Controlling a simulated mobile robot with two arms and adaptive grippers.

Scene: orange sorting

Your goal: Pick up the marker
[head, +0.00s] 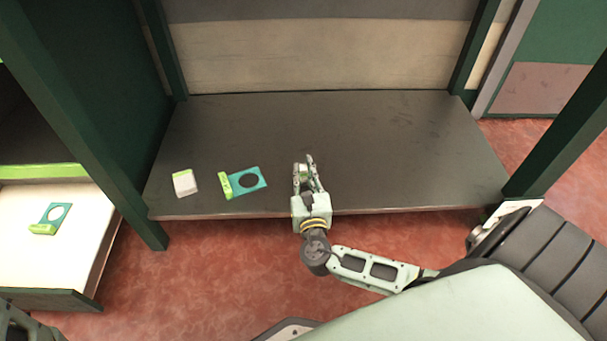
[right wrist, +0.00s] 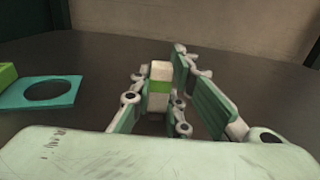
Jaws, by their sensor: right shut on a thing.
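My right gripper (head: 305,164) is over the front middle of the dark shelf. It is shut on a small upright white piece with a green band (right wrist: 160,78), which seems to be the marker. The right wrist view shows this piece between the fingers (right wrist: 155,103) of the gripper. Its lower end is hidden, so I cannot tell whether it touches the shelf. In the head view the fingers mostly hide it. My left gripper does not show clearly; only a dark part of my body is at the lower left corner.
On the dark shelf (head: 400,150), left of the gripper, lie a teal plate with a round hole (head: 262,173) and a white block with a green edge (head: 185,183). A similar teal plate (head: 63,209) lies on the white lower shelf (head: 88,240). Green posts (head: 570,130) flank the dark shelf.

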